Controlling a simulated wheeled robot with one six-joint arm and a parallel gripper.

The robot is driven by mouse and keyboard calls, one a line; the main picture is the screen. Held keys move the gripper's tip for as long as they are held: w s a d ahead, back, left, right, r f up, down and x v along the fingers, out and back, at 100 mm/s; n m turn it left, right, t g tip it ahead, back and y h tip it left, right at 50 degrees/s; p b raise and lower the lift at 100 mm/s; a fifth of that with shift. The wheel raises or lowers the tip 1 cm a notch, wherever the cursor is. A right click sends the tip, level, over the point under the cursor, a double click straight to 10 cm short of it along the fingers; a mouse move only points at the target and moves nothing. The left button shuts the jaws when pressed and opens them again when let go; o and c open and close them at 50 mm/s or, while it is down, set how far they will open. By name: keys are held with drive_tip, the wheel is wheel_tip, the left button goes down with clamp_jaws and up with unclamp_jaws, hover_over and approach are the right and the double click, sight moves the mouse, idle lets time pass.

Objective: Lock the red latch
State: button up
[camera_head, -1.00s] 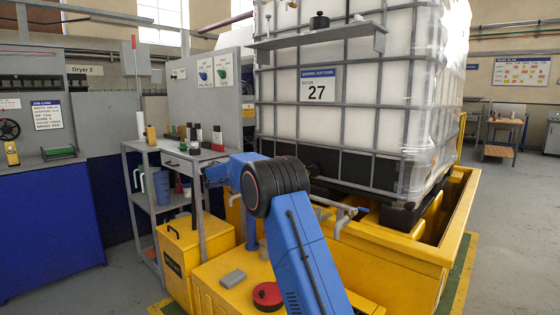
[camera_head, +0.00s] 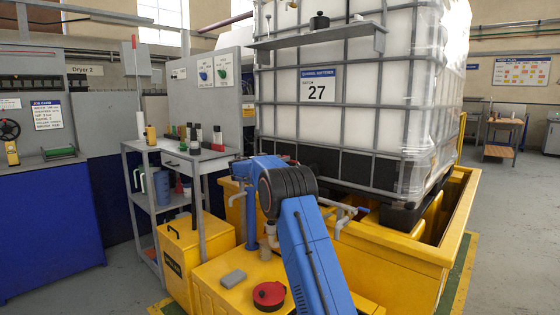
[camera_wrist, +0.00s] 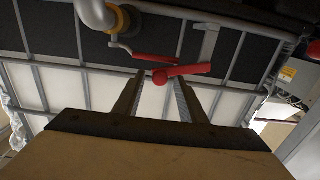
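In the wrist view, a red latch handle (camera_wrist: 182,72) with a rounded end lies across the space just ahead of my gripper (camera_wrist: 160,82). A grey metal strip (camera_wrist: 208,42) rises beside its right end. My gripper is open, with one finger on each side of the handle's rounded end. I cannot tell whether either finger touches it. A thinner red lever (camera_wrist: 138,53) is just above and left, near a grey pipe elbow (camera_wrist: 97,12).
The caged white tank (camera_head: 345,115) stands in a yellow bund (camera_head: 400,248). A yellow box (camera_head: 192,250) and a grey trolley (camera_head: 150,150) with bottles stand left. A red round cap (camera_head: 268,294) is near my arm.

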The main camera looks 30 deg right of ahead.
clamp_jaws()
drive_tip(key=shift+s+f+m, duration=0.15)
drive_tip(key=shift+f+m, duration=0.95)
drive_tip(key=shift+m, duration=0.5)
unclamp_jaws()
